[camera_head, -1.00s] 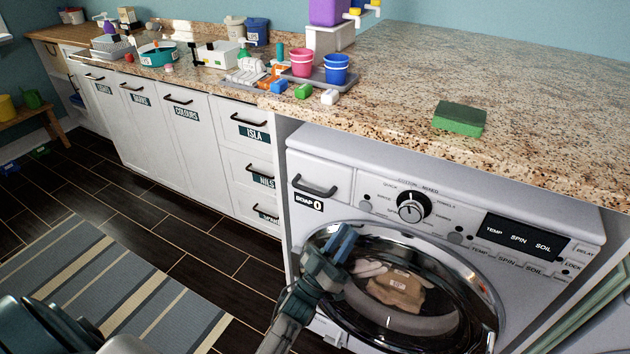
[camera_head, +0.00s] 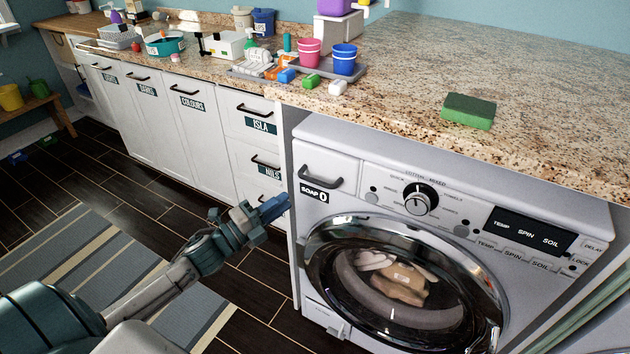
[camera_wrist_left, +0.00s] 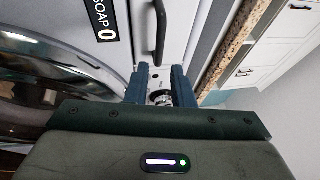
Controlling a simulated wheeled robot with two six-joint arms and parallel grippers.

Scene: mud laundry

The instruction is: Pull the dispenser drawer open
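The dispenser drawer (camera_head: 318,170) is at the upper left of the white washing machine. It looks shut, with a dark bar handle (camera_head: 321,181) and a SOAP label (camera_head: 313,191) below it. My left gripper (camera_head: 278,205) is in front of the machine's left side, lower and left of the handle, not touching it. In the left wrist view the handle (camera_wrist_left: 161,32) stands beyond the blue fingertips (camera_wrist_left: 161,72). The fingers are apart with nothing between them. My right gripper is not in view.
The machine's round door (camera_head: 400,285) is shut, with laundry behind the glass. The granite counter (camera_head: 480,70) overhangs the machine. A green sponge (camera_head: 468,111) and a tray (camera_head: 325,69) with cups sit on it. Cabinet drawers (camera_head: 250,130) stand to the left.

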